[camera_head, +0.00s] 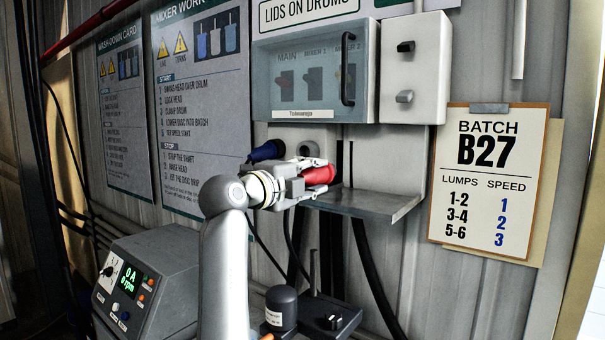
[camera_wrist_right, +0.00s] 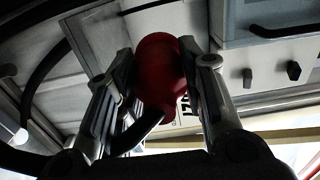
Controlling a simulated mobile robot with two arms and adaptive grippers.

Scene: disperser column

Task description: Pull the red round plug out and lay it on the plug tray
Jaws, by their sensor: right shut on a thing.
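The red round plug (camera_head: 319,175) is held between the fingers of my right gripper (camera_head: 306,177). It is in front of the wall panel, just above the left part of a grey shelf (camera_head: 385,206), which looks like the plug tray. I cannot tell whether it touches the shelf. In the right wrist view the red plug (camera_wrist_right: 160,72) sits between both fingers of the right gripper (camera_wrist_right: 166,80), with a dark cable running down from it. A grey round socket (camera_head: 308,149) shows uncovered above the gripper. My left gripper is not in view.
A blue plug (camera_head: 266,152) sits left of the socket. A clear-fronted switch box (camera_head: 315,75) is above. The shelf's right part is bare. A control box with a display (camera_head: 150,285) and a dark stand (camera_head: 310,312) are below. Black cables hang under the shelf.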

